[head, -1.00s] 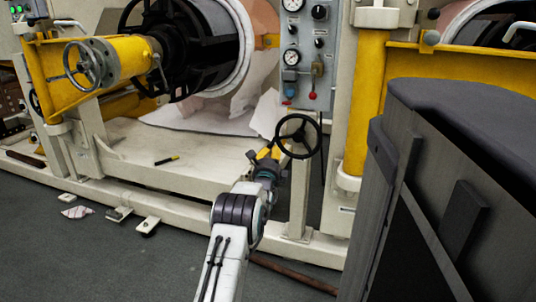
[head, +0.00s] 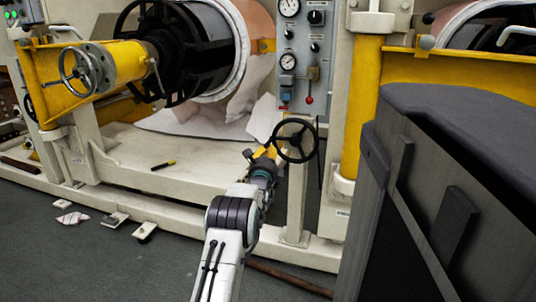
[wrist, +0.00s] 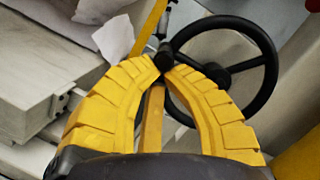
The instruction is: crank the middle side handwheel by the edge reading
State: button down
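The black handwheel (head: 296,141) stands on a pale post (head: 297,205) at the centre of the head view. It also shows at the upper right of the wrist view (wrist: 270,62), with its hub and spokes clear. My gripper (head: 268,152) is at the wheel's left rim. In the wrist view its yellow fingers (wrist: 165,66) converge on a small black handle (wrist: 163,57) at the rim's left side. The fingertips appear closed on either side of this handle. The exact contact is partly hidden. No edge reading is legible.
A grey panel (head: 313,70) with gauges and knobs stands behind the wheel. A metal handwheel (head: 78,70) is at the left. A large dark grey cabinet (head: 450,110) fills the right side. A rod (head: 290,280) lies on the floor, which is open at lower left.

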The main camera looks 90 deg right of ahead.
jog(key=shift+r, duration=0.75)
